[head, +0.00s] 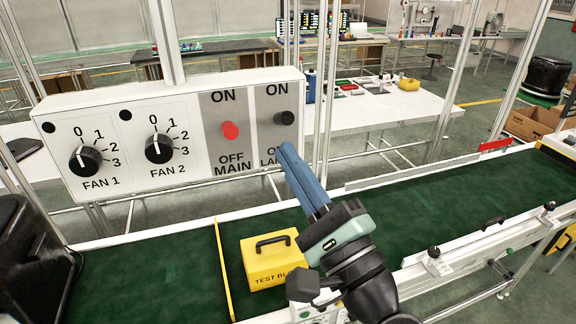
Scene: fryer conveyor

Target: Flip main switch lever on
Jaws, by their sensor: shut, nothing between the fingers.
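A white control panel (198,95) stands behind the conveyor at the left. Its red main switch lever (230,130) sits on a grey plate, between the ON label above and the OFF MAIN label below. A black lamp lever (285,118) sits on the grey plate to its right, under another ON label. My gripper (287,150) has blue fingers, shut with nothing between them. In the picture its tips lie just below the black lever and to the right of the red one. It covers part of the lower right labels. I cannot tell whether the tips touch the panel.
Two black fan knobs, FAN 1 (85,159) and FAN 2 (159,148), are left of the levers. A yellow test block (268,266) with a black handle sits on the green conveyor belt (430,213) below the panel. A black machine (30,265) stands at lower left.

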